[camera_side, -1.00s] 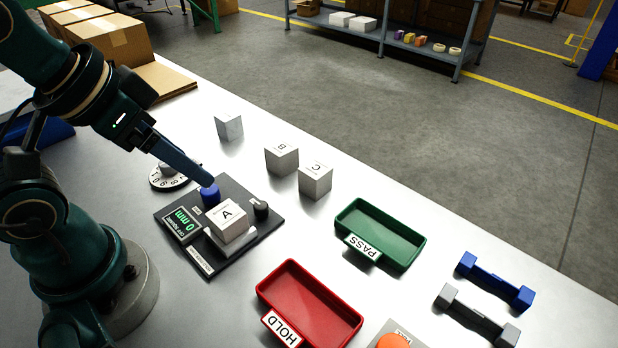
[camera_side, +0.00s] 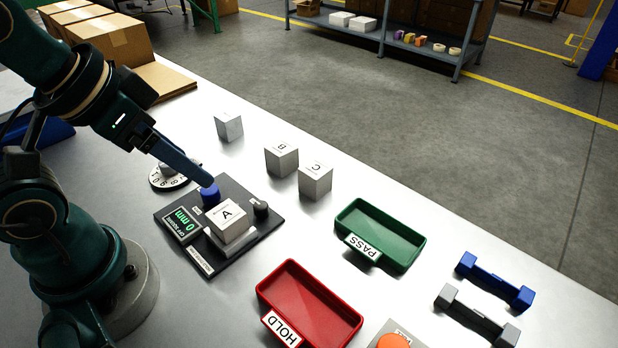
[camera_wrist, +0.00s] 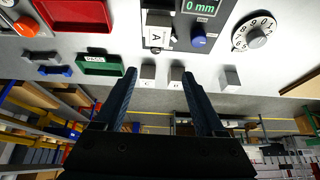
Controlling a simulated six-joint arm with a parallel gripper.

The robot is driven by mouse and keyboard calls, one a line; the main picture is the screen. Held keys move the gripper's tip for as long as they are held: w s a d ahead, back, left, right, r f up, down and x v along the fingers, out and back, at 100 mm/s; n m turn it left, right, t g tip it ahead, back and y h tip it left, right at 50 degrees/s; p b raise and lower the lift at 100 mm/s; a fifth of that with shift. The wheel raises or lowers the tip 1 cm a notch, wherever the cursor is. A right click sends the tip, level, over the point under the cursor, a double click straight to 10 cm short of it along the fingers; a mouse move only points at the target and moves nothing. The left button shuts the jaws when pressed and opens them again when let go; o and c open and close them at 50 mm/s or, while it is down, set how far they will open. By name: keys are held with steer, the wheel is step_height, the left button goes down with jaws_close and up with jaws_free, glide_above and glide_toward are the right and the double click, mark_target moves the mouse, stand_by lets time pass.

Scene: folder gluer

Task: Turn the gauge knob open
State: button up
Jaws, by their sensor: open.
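The gauge (camera_side: 214,256) is a dark plate with a green-lit display (camera_side: 182,222) reading 0 mm. A blue knob (camera_side: 209,196) stands on its far left corner, and a dark grey knob (camera_side: 261,208) on its far right side. Carton A (camera_side: 228,221) sits on the gauge between them. My gripper (camera_side: 207,180) is just above the blue knob in the side view; whether it touches it I cannot tell. In the wrist view my gripper (camera_wrist: 168,75) has its fingers spread with nothing between them, and the blue knob (camera_wrist: 198,41) shows beyond the right finger.
A numbered dial (camera_side: 167,177) is left of the gauge. Boxes B (camera_side: 281,159) and C (camera_side: 315,180) and a plain box (camera_side: 229,126) stand behind. A green PASS tray (camera_side: 380,235), a red HOLD tray (camera_side: 310,305) and two handle-like bars (camera_side: 495,280) lie right.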

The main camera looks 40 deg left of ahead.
steer(key=m, duration=0.2)
steer(key=m+g, duration=0.5)
steer(key=m, duration=0.2)
glide_above(212, 189)
step_height(212, 189, down, 8)
steer(key=shift+f, duration=0.1)
steer(key=shift+s+a+f+g, duration=0.2)
steer(key=shift+f+g, duration=0.1)
steer(key=shift+f, duration=2.6)
jaws_close()
